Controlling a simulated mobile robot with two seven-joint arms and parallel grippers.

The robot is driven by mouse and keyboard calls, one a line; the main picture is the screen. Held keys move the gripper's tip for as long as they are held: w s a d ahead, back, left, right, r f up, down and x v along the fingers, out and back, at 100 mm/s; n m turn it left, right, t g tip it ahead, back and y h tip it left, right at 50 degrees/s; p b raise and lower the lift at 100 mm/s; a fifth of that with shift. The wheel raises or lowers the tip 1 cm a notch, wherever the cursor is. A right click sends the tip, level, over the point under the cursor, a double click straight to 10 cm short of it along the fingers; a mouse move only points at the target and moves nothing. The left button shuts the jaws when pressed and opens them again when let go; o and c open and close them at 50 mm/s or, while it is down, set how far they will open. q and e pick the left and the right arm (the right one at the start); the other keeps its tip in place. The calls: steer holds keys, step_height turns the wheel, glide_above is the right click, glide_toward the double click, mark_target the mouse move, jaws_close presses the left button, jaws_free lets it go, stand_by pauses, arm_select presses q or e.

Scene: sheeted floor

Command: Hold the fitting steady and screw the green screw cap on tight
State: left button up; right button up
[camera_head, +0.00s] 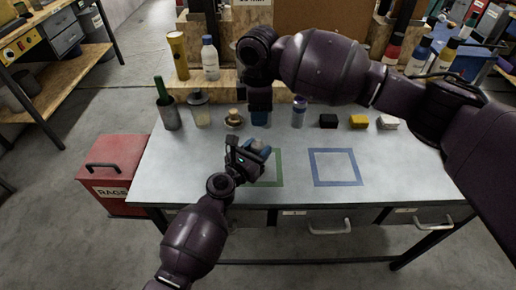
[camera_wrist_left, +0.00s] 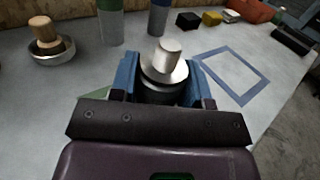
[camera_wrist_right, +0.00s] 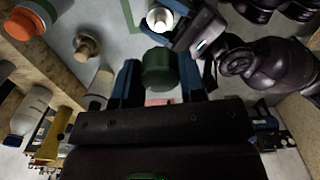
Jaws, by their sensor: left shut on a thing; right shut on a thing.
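My left gripper (camera_head: 258,148) is shut on the fitting (camera_wrist_left: 166,66), a round metal piece with a pale stub on top, held between blue fingers above the green square on the bench (camera_head: 200,175). The fitting also shows at the top of the right wrist view (camera_wrist_right: 160,19). My right gripper (camera_head: 260,117) points down near the back of the bench, behind the left gripper and apart from the fitting. It is shut on the green screw cap (camera_wrist_right: 159,69), which sits between its blue fingers. The cap is hidden in the head view.
A brush in a bowl (camera_head: 233,119), a jar (camera_head: 199,110) and a purple-capped bottle (camera_head: 299,112) line the back. Black (camera_head: 327,121) and yellow (camera_head: 358,121) blocks stand at right. The blue square (camera_head: 336,167) is empty. A red box (camera_head: 112,170) stands left of the bench.

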mark_target(258, 140)
steer(key=o, duration=0.4)
steer(key=c, duration=0.3)
steer(key=shift+f, duration=0.1)
steer(key=shift+f, duration=2.8)
steer(key=shift+f, duration=1.15)
